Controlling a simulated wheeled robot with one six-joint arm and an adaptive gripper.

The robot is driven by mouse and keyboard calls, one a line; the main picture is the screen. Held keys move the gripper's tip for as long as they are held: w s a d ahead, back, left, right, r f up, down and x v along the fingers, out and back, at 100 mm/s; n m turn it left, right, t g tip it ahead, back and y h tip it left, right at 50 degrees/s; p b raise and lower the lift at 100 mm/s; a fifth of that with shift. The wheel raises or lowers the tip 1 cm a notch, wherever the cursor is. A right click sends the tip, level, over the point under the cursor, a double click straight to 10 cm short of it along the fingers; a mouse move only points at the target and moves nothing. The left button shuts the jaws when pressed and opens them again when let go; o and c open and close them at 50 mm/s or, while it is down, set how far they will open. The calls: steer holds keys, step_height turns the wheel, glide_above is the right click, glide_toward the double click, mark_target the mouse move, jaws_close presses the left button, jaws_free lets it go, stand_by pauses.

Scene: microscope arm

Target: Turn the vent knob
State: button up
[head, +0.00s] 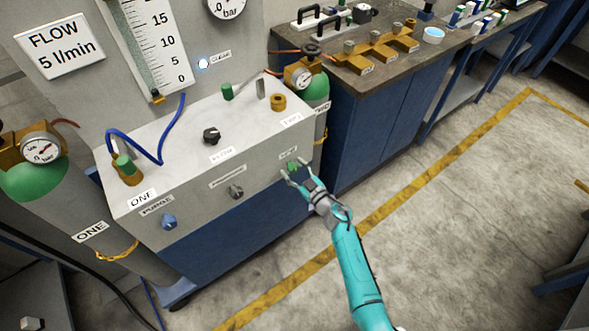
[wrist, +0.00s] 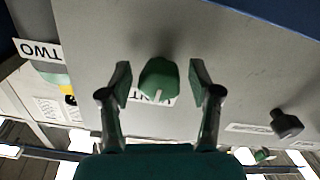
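The vent knob (head: 293,166) is a green knob on the front face of the grey panel box (head: 262,195), at its right end. In the wrist view the green knob (wrist: 159,79) sits between my two fingers, with a white mark on it and a partly hidden label behind it ending in "NT". My gripper (head: 297,172) is in front of the panel with its fingers apart. In the wrist view my gripper (wrist: 160,82) is open, with a gap between each finger and the knob. The fingers do not appear to touch it.
A black knob (head: 236,192) and a blue knob (head: 168,222) are farther left on the same front face. The black knob (wrist: 286,124) is right of my gripper in the wrist view. Green-topped cylinders flank the cabinet. Open floor (head: 430,230) lies to the right.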

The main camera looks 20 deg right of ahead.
steer(key=c, duration=0.9)
steer(key=shift+n, duration=0.3)
steer(key=n, duration=0.3)
steer(key=shift+n, duration=0.3)
steer(key=n, duration=0.9)
steer(key=shift+r, duration=0.1)
steer(key=shift+n, duration=1.9)
